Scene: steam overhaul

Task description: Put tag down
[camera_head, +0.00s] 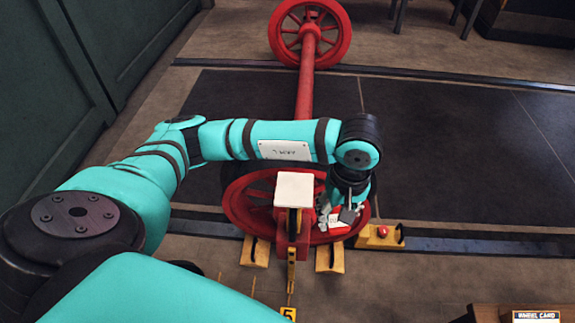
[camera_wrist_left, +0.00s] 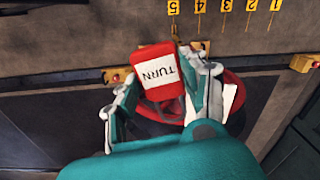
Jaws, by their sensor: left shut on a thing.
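The tag (camera_wrist_left: 159,82) is red with a white label reading TURN. In the left wrist view it sits between the fingers of my left gripper (camera_wrist_left: 160,90), which is shut on it. In the head view the left gripper (camera_head: 341,212) points down over the right part of the near red wheel (camera_head: 250,205). A small white and red part of the tag (camera_head: 335,224) shows below the fingers there. I cannot tell whether the tag touches the wheel. My right gripper is not in view.
A red post with a white square top (camera_head: 295,189) stands just left of the gripper. Yellow chocks (camera_head: 254,251) sit at the wheel's foot. A yellow box with a red button (camera_head: 381,236) stands to the right. Numbered yellow labels (camera_wrist_left: 250,5) line the wrist view's top.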

